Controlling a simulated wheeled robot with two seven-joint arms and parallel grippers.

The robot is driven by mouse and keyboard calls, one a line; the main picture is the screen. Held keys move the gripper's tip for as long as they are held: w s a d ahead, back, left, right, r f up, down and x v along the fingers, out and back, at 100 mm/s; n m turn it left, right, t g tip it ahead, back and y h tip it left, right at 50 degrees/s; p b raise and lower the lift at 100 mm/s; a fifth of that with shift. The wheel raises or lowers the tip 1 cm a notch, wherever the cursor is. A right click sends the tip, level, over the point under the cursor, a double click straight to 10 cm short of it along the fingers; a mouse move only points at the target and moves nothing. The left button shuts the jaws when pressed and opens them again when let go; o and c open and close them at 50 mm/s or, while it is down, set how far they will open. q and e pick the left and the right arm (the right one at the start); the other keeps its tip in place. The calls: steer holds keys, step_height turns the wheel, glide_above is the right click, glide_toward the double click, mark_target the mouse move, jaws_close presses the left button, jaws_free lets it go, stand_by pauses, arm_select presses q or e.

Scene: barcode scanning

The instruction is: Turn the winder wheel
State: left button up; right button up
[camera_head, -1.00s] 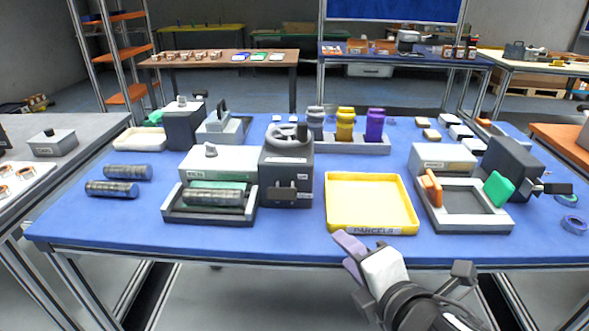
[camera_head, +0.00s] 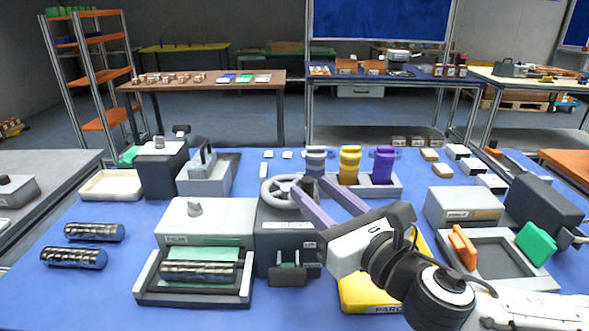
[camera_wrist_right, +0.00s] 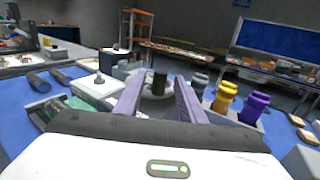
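The grey spoked winder wheel (camera_head: 279,188) sits on top of a dark box (camera_head: 272,232) beside the film unit. Its dark upright handle is partly hidden by my fingers in the head view. My right gripper (camera_head: 310,192) reaches in from the right, with its two purple fingers apart at the wheel's right side. In the right wrist view, the dark handle (camera_wrist_right: 160,82) stands in the gap between the spread fingers (camera_wrist_right: 158,96), with the grey wheel below it. I cannot tell whether either finger touches the handle. My left gripper is not in view.
The film unit (camera_head: 207,222) with its roller tray stands left of the box. Grey, yellow and purple spools (camera_head: 349,166) stand in a rack just behind my fingers. A yellow tray (camera_head: 368,296) lies under my right arm. Dark rolls (camera_head: 95,232) lie at the left.

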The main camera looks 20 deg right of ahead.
steer(key=x, duration=0.7)
steer(key=shift+p, duration=0.3)
jaws_close()
